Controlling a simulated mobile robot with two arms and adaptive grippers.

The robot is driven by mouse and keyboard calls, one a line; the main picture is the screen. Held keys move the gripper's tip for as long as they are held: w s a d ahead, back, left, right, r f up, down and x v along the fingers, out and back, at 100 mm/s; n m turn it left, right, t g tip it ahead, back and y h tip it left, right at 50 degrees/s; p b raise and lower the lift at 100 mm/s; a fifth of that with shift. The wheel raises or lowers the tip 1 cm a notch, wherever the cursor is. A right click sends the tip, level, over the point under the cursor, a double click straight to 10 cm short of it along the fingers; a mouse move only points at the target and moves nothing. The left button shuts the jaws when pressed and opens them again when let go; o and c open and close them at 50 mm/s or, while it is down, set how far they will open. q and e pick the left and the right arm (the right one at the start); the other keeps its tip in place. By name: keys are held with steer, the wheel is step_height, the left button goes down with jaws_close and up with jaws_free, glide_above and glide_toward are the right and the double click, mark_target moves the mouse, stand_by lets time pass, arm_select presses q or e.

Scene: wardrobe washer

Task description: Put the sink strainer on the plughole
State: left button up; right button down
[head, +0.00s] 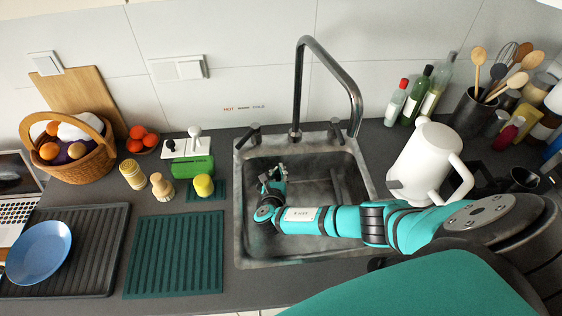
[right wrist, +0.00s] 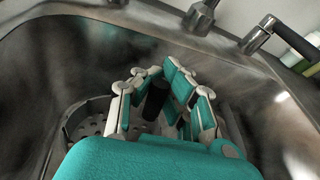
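My right gripper (head: 272,186) reaches down into the sink basin, toward its left side. In the right wrist view its two fingers (right wrist: 163,84) bend in toward each other, with a dark upright knob between them. The knob looks like the handle of the sink strainer (right wrist: 92,122), whose grey perforated disc shows beside and below the left finger. The fingers appear closed on the knob, though the contact is partly hidden. In the head view the strainer cannot be made out behind the gripper. The plughole is not clearly visible. My left gripper is not in view.
The steel sink (head: 345,180) has a tall tap (head: 298,85) at its back with a handle on each side. A white jug (head: 425,160) stands right of the sink near my right arm. A green mat (head: 175,254) and a sponge (head: 204,185) lie to the left.

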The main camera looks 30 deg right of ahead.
steer(key=shift+s+d+f, duration=0.1)
steer(key=shift+d+f, duration=0.1)
steer(key=shift+f, duration=0.05)
steer(key=shift+d, duration=0.1)
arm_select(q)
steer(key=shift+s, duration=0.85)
arm_select(e)
steer(key=shift+s, duration=0.1)
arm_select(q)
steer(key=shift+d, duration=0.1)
arm_select(e)
steer(key=shift+h, duration=0.3)
step_height(320, 180, down, 6)
steer(key=b, duration=0.5)
steer(key=shift+f+b, duration=0.15)
steer(key=shift+b, duration=0.2)
steer(key=shift+f+b, duration=0.7)
steer(key=shift+f, duration=0.1)
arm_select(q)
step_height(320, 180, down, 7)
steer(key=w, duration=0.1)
